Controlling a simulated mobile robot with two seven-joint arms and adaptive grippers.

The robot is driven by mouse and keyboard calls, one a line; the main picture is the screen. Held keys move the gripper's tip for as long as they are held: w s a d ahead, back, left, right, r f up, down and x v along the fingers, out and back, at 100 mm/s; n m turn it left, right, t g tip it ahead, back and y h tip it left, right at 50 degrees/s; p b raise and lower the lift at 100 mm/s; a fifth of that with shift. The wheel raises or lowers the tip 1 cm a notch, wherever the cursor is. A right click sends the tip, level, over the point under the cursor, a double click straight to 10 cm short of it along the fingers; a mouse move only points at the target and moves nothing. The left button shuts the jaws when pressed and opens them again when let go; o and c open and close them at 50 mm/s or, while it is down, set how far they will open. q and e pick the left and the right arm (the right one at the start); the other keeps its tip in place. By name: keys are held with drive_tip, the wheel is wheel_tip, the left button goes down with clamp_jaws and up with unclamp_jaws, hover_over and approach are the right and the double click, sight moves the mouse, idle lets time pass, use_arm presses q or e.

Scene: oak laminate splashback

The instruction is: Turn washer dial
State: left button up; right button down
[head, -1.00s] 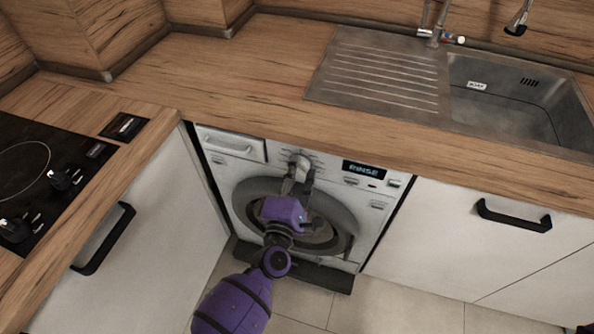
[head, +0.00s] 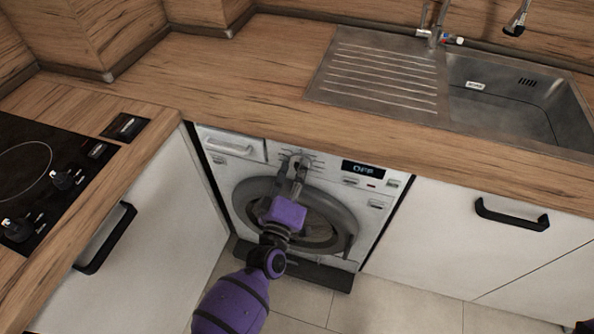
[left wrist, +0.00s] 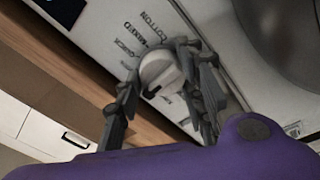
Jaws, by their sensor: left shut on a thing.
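The washer (head: 222,172) is a white front-loader under the counter, with a grey round door. Its light dial (head: 299,159) is at the top of the front panel, among printed marks. The washer's display (head: 363,169) reads "OFF". My left gripper (head: 297,172) is shut on the dial, its fingers partly covering it. In the left wrist view the dial (left wrist: 160,72) sits between the two dark fingers (left wrist: 165,88), with labels such as "COTTON" and "MIXED" beside it. My right gripper does not show.
A wooden counter (head: 250,80) overhangs the washer, with a steel sink (head: 510,95) at right. A cabinet with a black handle (head: 512,215) stands right of the washer. Another handle (head: 104,238) is at left, below the hob (head: 45,175). Tiled floor (head: 390,305) is clear in front.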

use_arm(q)
drive_tip(key=shift+w+d+r+m, duration=0.1)
drive_tip(key=shift+w+r+m, duration=0.05)
drive_tip(key=shift+r+m, duration=0.3)
drive_tip(key=o, duration=0.9)
drive_tip(key=shift+o, duration=0.9)
drive_tip(key=shift+f, duration=0.25)
drive_tip(key=v, duration=1.2)
